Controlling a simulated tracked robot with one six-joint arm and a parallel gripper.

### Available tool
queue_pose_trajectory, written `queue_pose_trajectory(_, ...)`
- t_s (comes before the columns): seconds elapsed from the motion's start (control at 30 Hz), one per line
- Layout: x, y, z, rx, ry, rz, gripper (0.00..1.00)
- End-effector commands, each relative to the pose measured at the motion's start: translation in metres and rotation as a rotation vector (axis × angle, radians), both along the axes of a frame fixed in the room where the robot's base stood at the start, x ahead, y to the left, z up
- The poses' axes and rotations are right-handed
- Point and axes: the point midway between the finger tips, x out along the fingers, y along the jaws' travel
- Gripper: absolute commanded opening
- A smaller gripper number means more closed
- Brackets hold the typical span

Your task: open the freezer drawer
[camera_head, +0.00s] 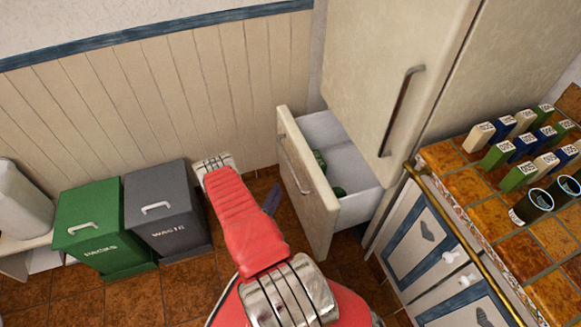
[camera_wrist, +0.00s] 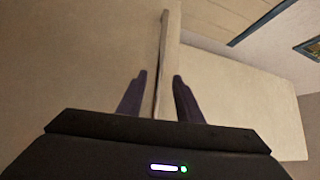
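The freezer drawer (camera_head: 318,215) is pulled out from the bottom of the cream fridge-freezer in the head view. Its white inside shows, with green items (camera_head: 338,191) in it. A metal handle (camera_head: 293,168) runs along its front. My gripper (camera_head: 271,199) is just left of the drawer front, low over the floor, partly hidden by my red arm. In the wrist view my gripper (camera_wrist: 160,88) has its two dark fingers apart. A pale panel edge shows beyond and between them; I see nothing clasped.
The closed upper fridge door (camera_head: 360,50) has a vertical handle (camera_head: 401,110). A tiled counter (camera_head: 475,190) with several small boxes and dark cups stands at right, with a brass rail. A green bin (camera_head: 90,215) and a grey bin (camera_head: 165,190) stand at left. Tiled floor lies between.

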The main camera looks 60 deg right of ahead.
Motion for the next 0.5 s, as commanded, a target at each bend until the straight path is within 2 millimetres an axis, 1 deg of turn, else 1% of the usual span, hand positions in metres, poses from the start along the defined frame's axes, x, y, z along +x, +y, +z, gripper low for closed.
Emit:
queue_pose_trajectory(0.13, 0.0, 0.0, 0.0, 0.001, 0.001, 0.001, 0.33)
queue_pose_trajectory(0.27, 0.0, -0.005, 0.001, 0.001, 0.001, -0.001, 0.33)
queue_pose_trajectory(0.37, 0.0, -0.013, 0.002, 0.002, 0.0, -0.001, 0.33)
queue_pose_trajectory(0.5, 0.0, -0.028, 0.004, 0.002, 0.001, -0.002, 0.33)
